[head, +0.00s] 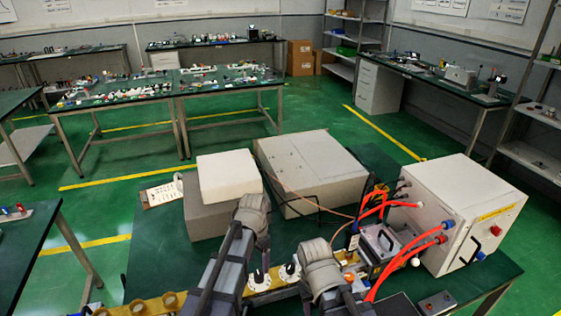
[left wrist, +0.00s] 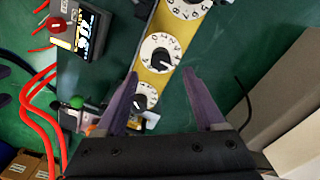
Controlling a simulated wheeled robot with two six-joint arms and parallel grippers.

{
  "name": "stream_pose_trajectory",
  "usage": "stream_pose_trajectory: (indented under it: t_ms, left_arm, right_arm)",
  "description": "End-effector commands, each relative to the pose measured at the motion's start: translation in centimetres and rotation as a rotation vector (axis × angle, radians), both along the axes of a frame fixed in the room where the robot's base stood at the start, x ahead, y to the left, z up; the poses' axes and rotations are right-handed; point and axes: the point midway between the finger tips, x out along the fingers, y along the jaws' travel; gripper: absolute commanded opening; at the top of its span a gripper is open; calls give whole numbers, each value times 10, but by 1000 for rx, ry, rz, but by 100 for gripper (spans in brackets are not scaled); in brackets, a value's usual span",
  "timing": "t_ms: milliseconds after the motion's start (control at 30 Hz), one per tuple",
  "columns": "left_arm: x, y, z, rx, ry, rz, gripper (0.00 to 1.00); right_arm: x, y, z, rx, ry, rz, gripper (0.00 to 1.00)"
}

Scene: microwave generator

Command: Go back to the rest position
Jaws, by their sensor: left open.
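In the left wrist view my left gripper (left wrist: 160,73) is open, its two purple-grey fingers apart with nothing held between them. Beyond the fingertips is a yellow strip (left wrist: 161,22) with white numbered dials, one of them a dial (left wrist: 158,50) with a black knob. Another dial (left wrist: 147,94) shows low between the fingers. In the head view my arms reach in over the table's front, and two white dials (head: 259,282) show between them. My grippers' fingertips cannot be made out there, and my right gripper's fingers are hidden.
A large white box (head: 450,215) with red hoses (head: 400,250) stands at the right of the dark green table. Pale boxes (head: 312,172) stand at its back. A clipboard (head: 161,194) lies at the back left.

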Motion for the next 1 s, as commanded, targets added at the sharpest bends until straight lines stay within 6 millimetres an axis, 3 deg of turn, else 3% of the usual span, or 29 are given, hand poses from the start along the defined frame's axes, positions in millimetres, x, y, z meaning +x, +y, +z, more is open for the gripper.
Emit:
stream_pose_trajectory:
  t_ms: [67, 300, 400, 500, 1000]
  left_arm:
    - [-20, -9, -3, 9, 5, 23, 71]
    - [-118, -47, -15, 80, 13, 219, 71]
    - [-140, -53, -16, 101, 9, 281, 71]
    - [-148, -56, -16, 111, 6, 312, 71]
    - [-146, -56, -16, 111, 6, 316, 71]
  right_arm:
    - [0, 0, -3, 0, 0, 0, 50]
    - [0, 0, -15, 0, 0, -1, 50]
    - [0, 0, -17, 0, 0, -1, 50]
    - [0, 0, -18, 0, 0, -1, 50]
    - [0, 0, -17, 0, 0, -1, 50]
